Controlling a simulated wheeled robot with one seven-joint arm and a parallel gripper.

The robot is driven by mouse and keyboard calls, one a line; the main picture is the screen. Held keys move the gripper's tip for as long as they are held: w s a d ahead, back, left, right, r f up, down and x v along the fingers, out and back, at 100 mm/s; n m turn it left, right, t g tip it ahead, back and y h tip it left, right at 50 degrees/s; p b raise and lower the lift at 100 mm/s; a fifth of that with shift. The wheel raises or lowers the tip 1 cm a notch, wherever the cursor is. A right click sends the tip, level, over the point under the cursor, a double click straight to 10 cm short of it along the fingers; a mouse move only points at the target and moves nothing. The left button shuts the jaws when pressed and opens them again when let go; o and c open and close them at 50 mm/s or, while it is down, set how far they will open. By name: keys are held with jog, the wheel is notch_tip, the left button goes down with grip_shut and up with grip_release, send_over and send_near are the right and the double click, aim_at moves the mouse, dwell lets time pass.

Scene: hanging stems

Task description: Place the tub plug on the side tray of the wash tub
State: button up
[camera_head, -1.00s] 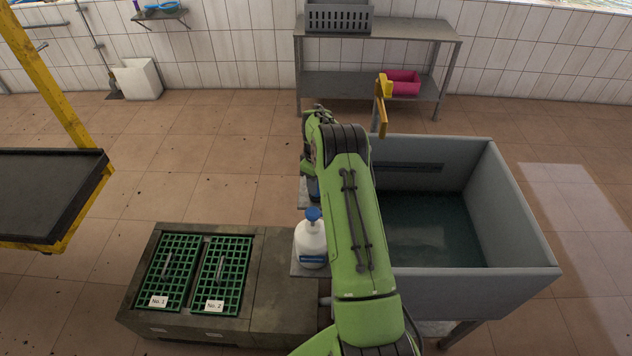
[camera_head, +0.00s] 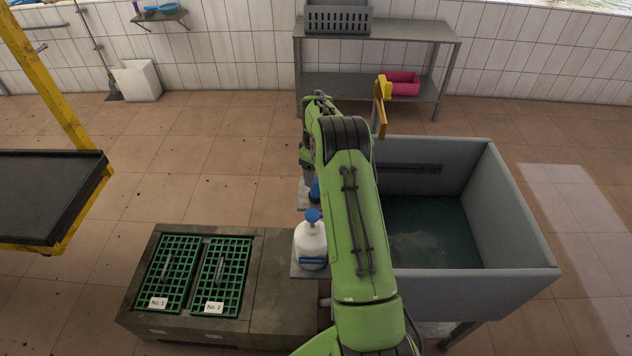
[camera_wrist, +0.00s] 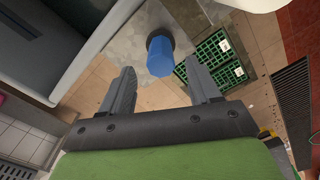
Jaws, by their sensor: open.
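The tub plug, a blue cylinder with a dark base (camera_wrist: 160,54), stands on the grey side tray (camera_wrist: 128,42) in the wrist view. In the head view a bit of its blue (camera_head: 315,190) shows beside my arm, on the side tray (camera_head: 303,272) at the left of the grey wash tub (camera_head: 525,225). My gripper (camera_wrist: 160,68) is open and empty, its fingers apart on either side of the plug's top in the picture and not seen touching it. In the head view my arm hides the gripper's fingers.
A white bottle with a blue top (camera_head: 311,243) stands on the tray's near part. Water lies in the tub. Green grates (camera_head: 221,275) sit in a low block at left. A yellow-handled thing (camera_head: 382,105) rises at the tub's back corner.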

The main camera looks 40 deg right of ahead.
jog(key=s+a+r, duration=0.1)
jog(key=a+r, duration=0.1)
jog(key=r, duration=0.6)
jog(key=a+r, duration=0.3)
jog(key=r, duration=0.4)
jog(key=s+a+r+m+t, duration=0.2)
jog(key=s+a+r, duration=0.7)
jog(key=r, duration=0.1)
jog(key=s+a+f+m+t, duration=0.1)
jog(key=s+a, duration=0.4)
jog(key=s, duration=0.5)
jog(key=s+a+m+t, duration=0.1)
jog(key=s+a, duration=0.4)
jog(key=s, duration=0.6)
jog(key=shift+s+f+t, duration=0.2)
jog(key=shift+f+t, duration=0.15)
jog(key=shift+t, duration=0.45)
jog(key=shift+d, duration=0.1)
